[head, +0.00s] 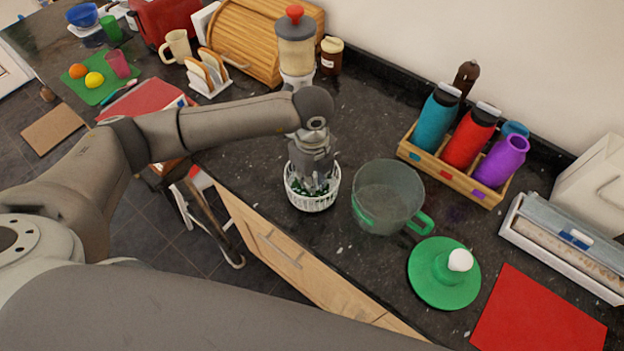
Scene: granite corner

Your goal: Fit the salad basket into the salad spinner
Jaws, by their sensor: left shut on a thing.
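The white slatted salad basket (312,201) with green leaves in it is at the counter's front edge, upright. My left gripper (314,180) points down into it and is shut on it; the fingertips are partly hidden by the basket and leaves. I cannot tell whether the basket touches the counter. The clear salad spinner bowl (388,192) with a green handle stands just right of the basket, open at the top and apparently empty. The green lid (444,274) with a white knob lies on the counter in front right of the bowl. My right gripper is not in view.
A wooden crate (440,174) with several bottles stands behind the bowl. A red mat (540,318) and a long box (570,248) are at the right. A blender-like jar (296,52), bread box (255,40) and toast rack (208,75) stand behind my left arm.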

